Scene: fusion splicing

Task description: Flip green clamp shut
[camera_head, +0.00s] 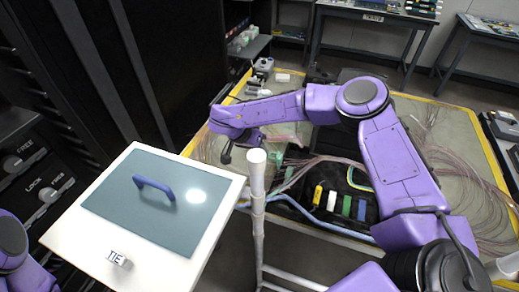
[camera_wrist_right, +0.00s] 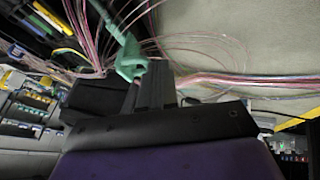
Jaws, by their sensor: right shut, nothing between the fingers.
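The green clamp (camera_wrist_right: 131,55) shows in the right wrist view, with a narrow green arm running up and left from its wider body. Pink wires pass close beside it. My right gripper (camera_wrist_right: 153,82) is shut and empty, its dark fingers right at the clamp's lower end; whether they touch cannot be told. In the head view small green pieces (camera_head: 277,158) lie near the wires, just right of my right wrist; the fingertips are not clear there. Whether the clamp is open is unclear. My left gripper is out of view; only part of that arm shows at lower left.
A black tray with yellow, white, green and blue pieces (camera_head: 332,201) sits on the yellow-edged table (camera_head: 455,148). Loose wires (camera_head: 440,160) spread across it. A white pole (camera_head: 257,205) and a blue-handled panel (camera_head: 135,215) stand in front. Dark cabinets are at left.

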